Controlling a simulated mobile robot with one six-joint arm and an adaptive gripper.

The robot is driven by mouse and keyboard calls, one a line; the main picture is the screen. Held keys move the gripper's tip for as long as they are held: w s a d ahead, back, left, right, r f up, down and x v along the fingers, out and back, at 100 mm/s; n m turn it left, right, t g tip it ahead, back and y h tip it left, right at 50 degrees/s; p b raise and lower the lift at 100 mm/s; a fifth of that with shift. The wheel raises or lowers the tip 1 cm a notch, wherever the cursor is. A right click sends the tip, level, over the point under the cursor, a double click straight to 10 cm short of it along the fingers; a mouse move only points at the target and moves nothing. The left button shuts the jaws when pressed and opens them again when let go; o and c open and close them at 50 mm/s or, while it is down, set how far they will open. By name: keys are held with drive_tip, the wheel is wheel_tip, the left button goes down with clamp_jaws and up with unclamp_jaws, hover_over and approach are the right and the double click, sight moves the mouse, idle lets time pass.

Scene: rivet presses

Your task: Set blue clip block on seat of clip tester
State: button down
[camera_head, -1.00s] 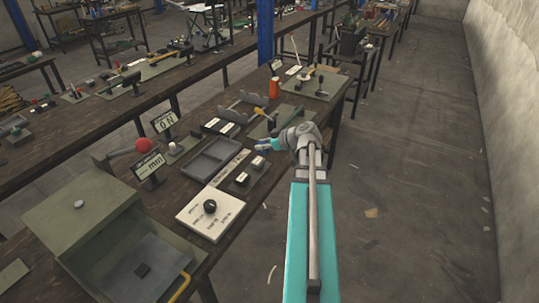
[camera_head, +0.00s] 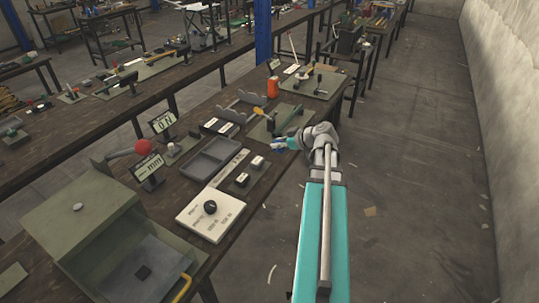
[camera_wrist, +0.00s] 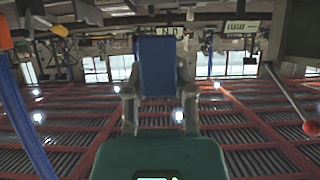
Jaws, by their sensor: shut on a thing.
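My gripper (camera_head: 285,146) is beside the right edge of the near bench. In the wrist view its two grey fingers are shut on the sides of the blue clip block (camera_wrist: 157,68), which stands up between them. In the head view the blue clip block (camera_head: 278,149) is a small blue patch at the fingertips, left of the wrist. A lever with a red ball knob (camera_head: 143,147) and a small post beside it, near the "N" display (camera_head: 163,122), may be the clip tester. I cannot make out its seat.
The bench holds a grey tray (camera_head: 211,159), a white panel with a black knob (camera_head: 210,214), an "mm" display (camera_head: 149,168) and a large green box (camera_head: 85,222). An orange cylinder (camera_head: 273,87) and a green fixture stand farther back. The floor to the right is open.

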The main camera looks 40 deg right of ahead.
drive_tip(key=shift+d+f+b, duration=0.3)
drive_tip(key=shift+d+b, duration=0.05)
drive_tip(key=shift+d, duration=0.2)
drive_tip(key=w+d+f+b, duration=0.1)
drive_tip(key=w+f+b, duration=0.1)
drive_tip(key=w, duration=0.1)
drive_tip(key=w+d+f+b, duration=0.2)
drive_tip(key=w+f+b, duration=0.1)
drive_tip(key=w, duration=0.1)
drive_tip(key=w+d+f+b, duration=0.1)
drive_tip(key=w+f+b, duration=0.1)
drive_tip(key=w+f, duration=0.1)
drive_tip(key=shift+w+d+b, duration=0.35)
drive_tip(key=shift+w+b, duration=0.05)
drive_tip(key=shift+w, duration=0.2)
drive_tip(key=shift+w+d+f+b, duration=0.15)
drive_tip(key=shift+w+f+b, duration=0.35)
drive_tip(key=shift+b, duration=0.05)
